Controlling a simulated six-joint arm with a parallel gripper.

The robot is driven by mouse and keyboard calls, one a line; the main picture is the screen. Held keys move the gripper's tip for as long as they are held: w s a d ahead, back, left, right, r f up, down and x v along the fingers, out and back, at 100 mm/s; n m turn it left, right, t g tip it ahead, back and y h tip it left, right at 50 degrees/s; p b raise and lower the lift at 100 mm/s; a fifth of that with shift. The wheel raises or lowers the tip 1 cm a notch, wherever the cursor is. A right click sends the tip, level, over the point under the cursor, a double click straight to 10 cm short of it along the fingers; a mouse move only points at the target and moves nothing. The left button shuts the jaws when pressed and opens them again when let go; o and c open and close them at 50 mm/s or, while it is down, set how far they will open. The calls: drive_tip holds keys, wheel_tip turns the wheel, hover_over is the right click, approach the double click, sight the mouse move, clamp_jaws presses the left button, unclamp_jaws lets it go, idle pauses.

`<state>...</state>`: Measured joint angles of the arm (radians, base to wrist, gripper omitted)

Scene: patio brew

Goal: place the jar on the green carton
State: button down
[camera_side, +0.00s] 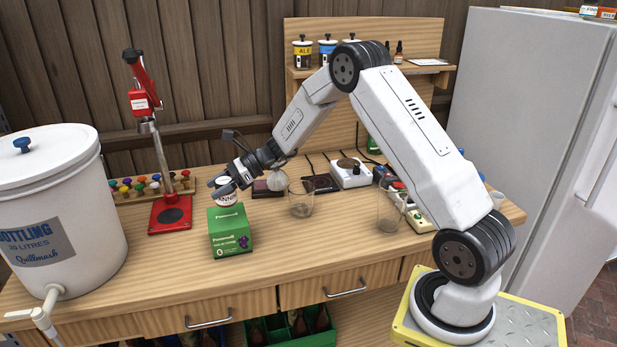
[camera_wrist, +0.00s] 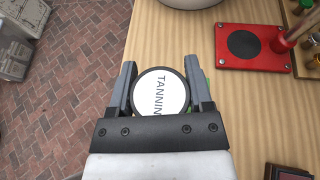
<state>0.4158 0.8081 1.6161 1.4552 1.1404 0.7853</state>
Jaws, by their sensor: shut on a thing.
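The jar (camera_wrist: 160,95) has a round white lid reading "TANNIN" and sits between my gripper's fingers in the wrist view. It also shows in the side view (camera_side: 225,195), partly covered by the fingers. My gripper (camera_side: 224,184) is shut on the jar, which appears upright. The green carton (camera_side: 231,232) stands on the workbench, directly below the jar in the side view. Whether the jar touches the carton's top I cannot tell. In the wrist view the carton is almost wholly hidden, with only bits of green beside the right finger.
A white bottling bucket (camera_side: 95,215) stands left of the carton. A red bench capper (camera_side: 170,212) is behind it to the left. A glass beaker (camera_side: 301,204) and a taller glass (camera_side: 389,215) stand to the right. The front middle of the bench (camera_side: 310,258) is clear.

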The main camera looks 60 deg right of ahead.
sight(218, 200)
drive_tip(key=shift+w+f, duration=0.25)
drive_tip(key=shift+w+f, duration=0.3)
drive_tip(key=shift+f, duration=1.55)
unclamp_jaws()
drive_tip(key=shift+f, duration=0.15)
